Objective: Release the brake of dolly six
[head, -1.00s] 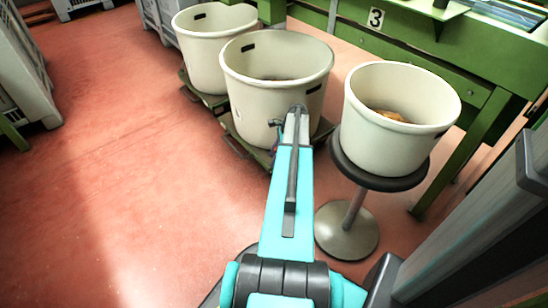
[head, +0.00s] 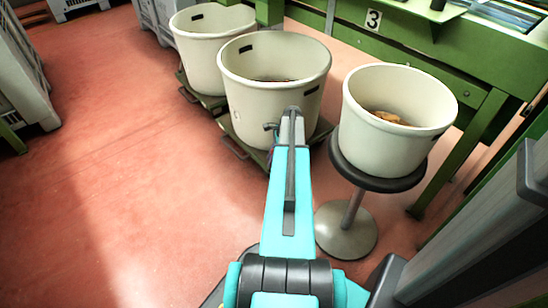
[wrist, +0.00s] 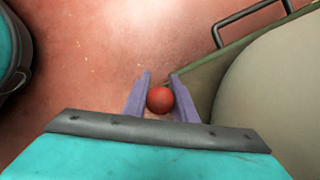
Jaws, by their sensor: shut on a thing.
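In the wrist view my gripper (wrist: 160,82) has its two purple fingers on either side of a round red knob (wrist: 160,100) and is shut on it. What the knob is fixed to is hidden below it. Just right of the fingers is the green edge of a dolly (wrist: 226,62) with a pale bin (wrist: 275,90) on it. In the head view this dolly (head: 245,150) stands under the middle bin (head: 262,105). My arm covers the gripper and the knob there. No number for this dolly is readable.
A second bin (head: 205,60) on a dolly stands behind it. To the right, a bin (head: 385,150) with cork-coloured contents stands on a round pedestal (head: 345,235). A green bench (head: 450,65) marked 3 runs along the back. The red floor to the left is clear.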

